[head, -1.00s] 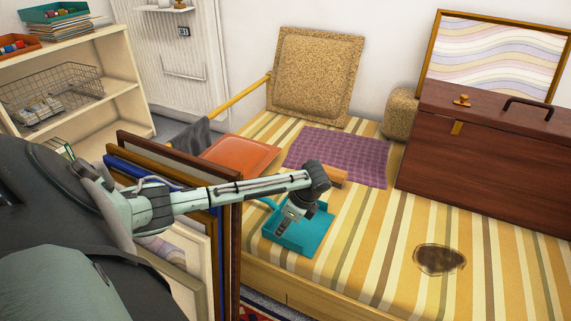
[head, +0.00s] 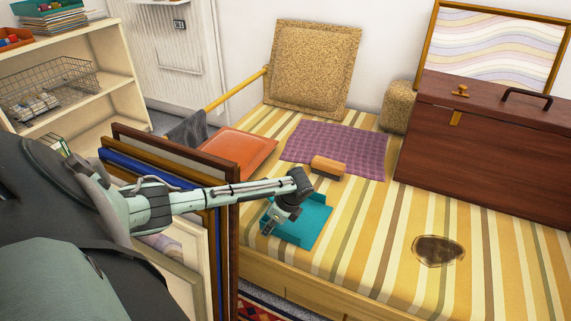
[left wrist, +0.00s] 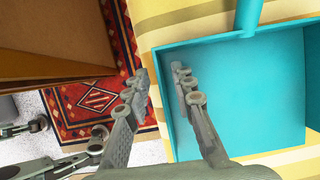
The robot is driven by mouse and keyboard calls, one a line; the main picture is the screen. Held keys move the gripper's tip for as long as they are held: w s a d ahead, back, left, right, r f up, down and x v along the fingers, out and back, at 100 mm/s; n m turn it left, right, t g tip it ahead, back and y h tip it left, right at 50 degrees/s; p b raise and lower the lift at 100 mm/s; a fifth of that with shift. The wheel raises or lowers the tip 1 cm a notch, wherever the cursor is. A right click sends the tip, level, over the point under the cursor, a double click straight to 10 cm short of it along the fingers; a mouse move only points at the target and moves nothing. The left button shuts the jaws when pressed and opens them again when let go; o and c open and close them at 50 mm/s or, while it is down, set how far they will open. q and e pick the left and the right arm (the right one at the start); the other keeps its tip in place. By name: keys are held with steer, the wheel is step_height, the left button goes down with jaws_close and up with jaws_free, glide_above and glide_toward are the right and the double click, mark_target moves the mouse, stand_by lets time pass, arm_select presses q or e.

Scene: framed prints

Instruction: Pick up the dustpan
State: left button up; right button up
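The teal dustpan (head: 312,222) lies on the striped bedspread near the bed's front edge. In the left wrist view the dustpan (left wrist: 245,95) fills the right side, with its handle (left wrist: 249,14) leading off the top. My left gripper (head: 271,226) is at the pan's left side. In the left wrist view my left gripper (left wrist: 162,84) is open, with one finger outside the pan's side wall and the other over its inside. Contact cannot be told. Grey jointed fingers at that view's lower left look like my right gripper (left wrist: 68,134), spread apart and partly cut off.
A wooden brush (head: 328,167) lies behind the dustpan, by a purple mat (head: 340,150). Framed prints (head: 229,240) stand upright close below my left forearm. A brown chest (head: 485,150) stands right. A dark stain (head: 438,250) marks the bedspread, otherwise clear there.

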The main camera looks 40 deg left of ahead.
arm_select(q)
jaws_close()
